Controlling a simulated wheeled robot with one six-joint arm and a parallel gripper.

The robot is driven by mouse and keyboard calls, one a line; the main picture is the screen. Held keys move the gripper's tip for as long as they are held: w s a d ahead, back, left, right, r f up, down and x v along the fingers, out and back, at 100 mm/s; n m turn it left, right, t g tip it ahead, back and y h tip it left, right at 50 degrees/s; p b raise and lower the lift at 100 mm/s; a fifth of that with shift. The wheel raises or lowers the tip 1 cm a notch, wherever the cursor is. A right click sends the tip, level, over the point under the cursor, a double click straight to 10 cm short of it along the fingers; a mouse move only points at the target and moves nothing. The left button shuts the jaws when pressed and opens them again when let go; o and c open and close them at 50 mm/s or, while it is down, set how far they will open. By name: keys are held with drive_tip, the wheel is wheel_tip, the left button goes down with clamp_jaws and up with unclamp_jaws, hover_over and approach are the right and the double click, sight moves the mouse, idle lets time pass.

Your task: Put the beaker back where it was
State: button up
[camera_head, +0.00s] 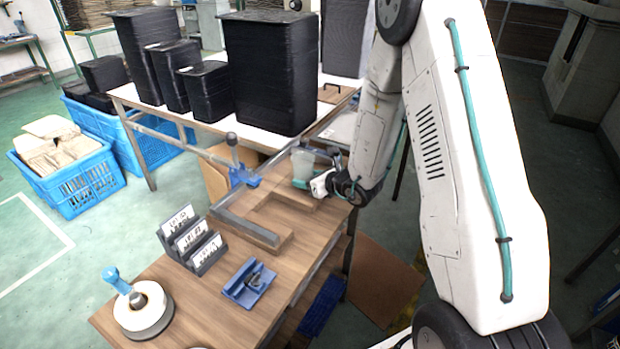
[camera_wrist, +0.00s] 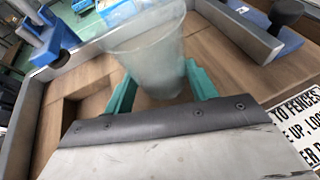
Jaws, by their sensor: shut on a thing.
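The beaker (camera_wrist: 148,58) is a translucent, pale grey-green cup with a wide mouth. In the wrist view it stands between the two teal fingers of my gripper (camera_wrist: 160,90), which is shut on it. In the head view the beaker (camera_head: 302,160) is at the far end of the wooden workbench, with my gripper (camera_head: 304,184) reaching it from the right. It looks roughly upright. I cannot tell whether its base touches the wood. A wooden panel (camera_head: 262,232) with a rectangular cut-out lies beside it.
Grey rails (camera_head: 240,228) and a blue clamp (camera_head: 240,176) border the panel. Nearer are a sign holder (camera_head: 190,240), a blue fixture (camera_head: 249,283) and a tape roll (camera_head: 143,312). Black wrapped boxes (camera_head: 268,75) stand on the table behind. Bare wood lies between the nearer items.

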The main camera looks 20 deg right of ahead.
drive_tip(key=o, duration=0.6)
drive_tip(key=shift+f, duration=0.15)
drive_tip(key=o, duration=0.4)
drive_tip(key=shift+d, duration=0.15)
